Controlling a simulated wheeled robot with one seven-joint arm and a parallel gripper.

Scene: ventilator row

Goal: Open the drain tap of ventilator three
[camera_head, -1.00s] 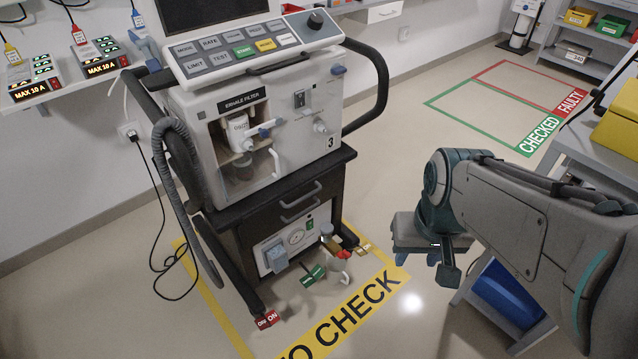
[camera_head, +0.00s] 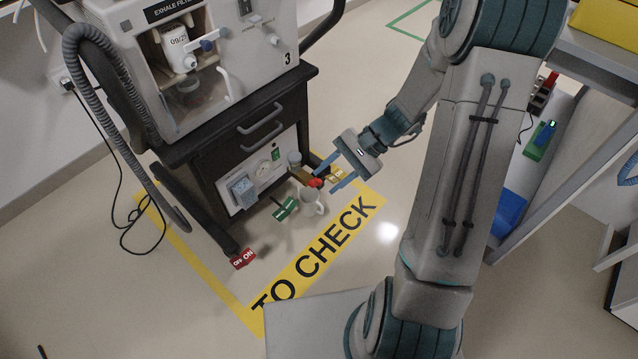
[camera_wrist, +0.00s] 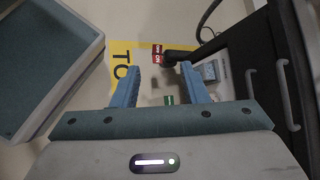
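Ventilator three (camera_head: 288,58) is a grey machine with a "3" label on a dark cart. Low on the cart's front is a panel with a gauge (camera_head: 263,169). A tap-like fitting with a red handle (camera_head: 315,183) sticks out by the panel's right side, above a white mug (camera_head: 312,205) on the floor. My gripper (camera_head: 329,178) is open and empty, its blue fingertips pointing at the red handle. The handle appears just beyond the fingertips; I cannot tell if they touch. The wrist view shows both fingers (camera_wrist: 160,85) spread, and the red handle cannot be made out there.
A grey hose (camera_head: 110,75) hangs at the left. The cart's dark drawers (camera_head: 262,122) lie above the panel.

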